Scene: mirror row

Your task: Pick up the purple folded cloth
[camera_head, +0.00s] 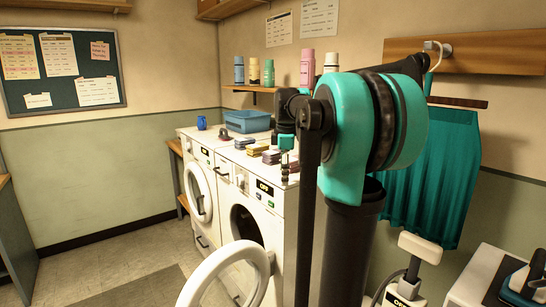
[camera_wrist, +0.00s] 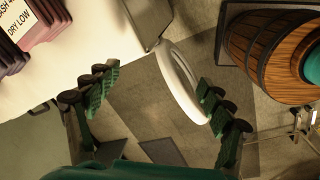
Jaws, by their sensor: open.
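Several small folded cloths lie in a row on the white washer tops in the head view. A purple-looking folded cloth (camera_head: 271,157) is near the right end of the row. In the wrist view, a mauve-purple folded cloth (camera_wrist: 50,22) lies at the upper left, partly cut off, beside a darker one at the edge. Which of these matches the head-view cloth is hard to tell. My gripper (camera_wrist: 161,100) is open and empty, its fingers spread over the floor in front of the washer, apart from the cloths. In the head view my arm partly hides the area.
An open round washer door (camera_head: 228,275) sticks out in front; it also shows between my fingers in the wrist view (camera_wrist: 184,80). A wooden barrel (camera_wrist: 268,50) stands right in the wrist view.

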